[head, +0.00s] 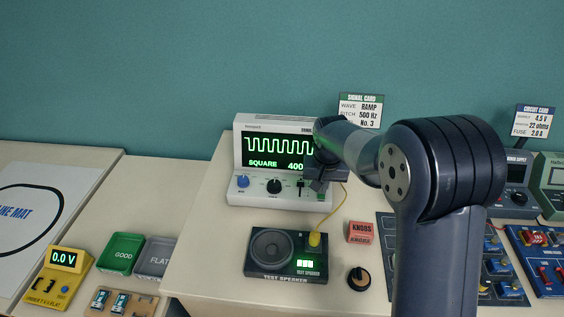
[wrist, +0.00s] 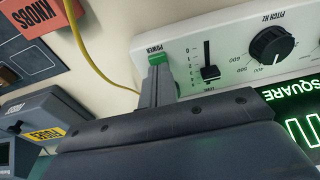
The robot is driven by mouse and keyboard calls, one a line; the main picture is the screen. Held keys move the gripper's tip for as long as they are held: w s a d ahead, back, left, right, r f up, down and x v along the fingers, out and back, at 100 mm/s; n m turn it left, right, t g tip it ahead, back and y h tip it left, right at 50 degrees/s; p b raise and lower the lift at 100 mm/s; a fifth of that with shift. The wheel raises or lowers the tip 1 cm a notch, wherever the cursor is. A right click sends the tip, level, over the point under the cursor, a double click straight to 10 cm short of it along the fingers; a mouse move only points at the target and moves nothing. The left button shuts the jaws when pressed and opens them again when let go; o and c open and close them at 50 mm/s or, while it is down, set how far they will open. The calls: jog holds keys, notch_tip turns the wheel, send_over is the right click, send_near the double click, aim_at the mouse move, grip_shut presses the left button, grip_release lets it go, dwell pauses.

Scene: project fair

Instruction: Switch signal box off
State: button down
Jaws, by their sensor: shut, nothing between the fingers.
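The signal box (head: 246,197) is a white unit with its screen (head: 278,152) lit, showing a green square wave, "SQUARE" and "400". In the wrist view its front panel (wrist: 190,45) carries a green part (wrist: 156,58) under the label "POWER". My gripper (head: 318,187) is at the panel's right end in the head view, covering the power switch there. In the wrist view my gripper (wrist: 157,70) is shut and empty, its tips right at the green power part. I cannot tell whether they touch it.
A level slider (wrist: 209,72) and a pitch knob (wrist: 270,45) sit close beside the power switch. A yellow cable (wrist: 88,58) runs nearby. The test speaker (head: 270,249) and a red "KNOBS" box (head: 361,232) stand in front of the signal box.

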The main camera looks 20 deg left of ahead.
jog(key=shift+f, duration=0.4)
jog(key=shift+r, duration=0.1)
notch_tip(320, 180, up, 10)
jog(key=p, duration=0.6)
dwell(0.7)
jog(key=shift+f, duration=0.2)
notch_tip(320, 180, down, 9)
jog(key=b, duration=0.6)
jog(key=shift+f, duration=0.15)
jog(key=shift+r, duration=0.25)
